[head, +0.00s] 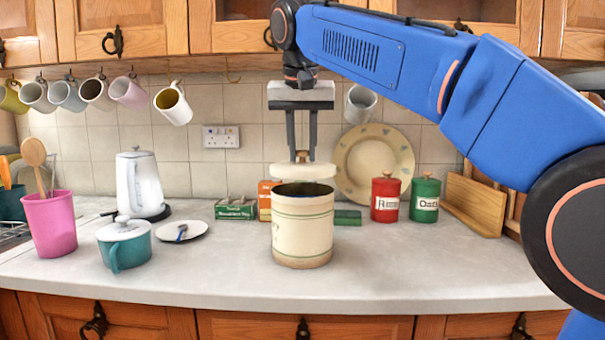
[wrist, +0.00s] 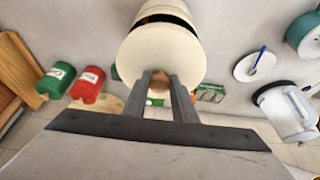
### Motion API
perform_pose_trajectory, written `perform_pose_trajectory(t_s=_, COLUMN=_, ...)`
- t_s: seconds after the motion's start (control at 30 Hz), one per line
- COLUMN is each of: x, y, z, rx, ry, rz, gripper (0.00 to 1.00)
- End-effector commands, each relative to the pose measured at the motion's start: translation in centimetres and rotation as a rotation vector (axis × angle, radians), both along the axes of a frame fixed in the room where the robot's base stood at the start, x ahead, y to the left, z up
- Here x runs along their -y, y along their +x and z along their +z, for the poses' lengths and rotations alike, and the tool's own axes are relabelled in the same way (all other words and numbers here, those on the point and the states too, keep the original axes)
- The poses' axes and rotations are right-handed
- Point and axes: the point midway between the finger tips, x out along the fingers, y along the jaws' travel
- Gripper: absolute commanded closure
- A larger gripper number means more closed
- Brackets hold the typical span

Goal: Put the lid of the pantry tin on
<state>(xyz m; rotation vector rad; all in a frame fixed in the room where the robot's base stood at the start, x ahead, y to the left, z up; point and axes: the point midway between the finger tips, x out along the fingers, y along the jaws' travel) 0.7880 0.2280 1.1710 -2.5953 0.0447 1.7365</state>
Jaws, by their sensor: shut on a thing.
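The pantry tin (head: 303,235) is a cream cylinder with thin green bands, standing upright on the counter. Its dark open mouth shows in the head view. The cream lid (head: 282,171) is a round disc with a small wooden knob, held level just above the tin's mouth. A dark gap shows between lid and rim. My gripper (head: 302,157) points down and is shut on the lid's knob. In the wrist view the lid (wrist: 160,52) covers most of the tin (wrist: 166,7), and my gripper (wrist: 160,84) holds the knob between its fingers.
A red canister (head: 385,200) and a green canister (head: 424,200) stand right of the tin. A plate (head: 374,165) leans on the wall behind. Left are a small green box (head: 236,209), a saucer (head: 196,229), a teal pot (head: 124,248) and a kettle (head: 148,190). The front counter is clear.

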Motion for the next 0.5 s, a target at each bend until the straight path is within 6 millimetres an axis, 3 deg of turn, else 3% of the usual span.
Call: perform_pose_trajectory(t_s=0.5, x=0.0, y=0.0, z=-4.9, rx=0.0, ry=0.0, rz=0.0, gripper=1.0)
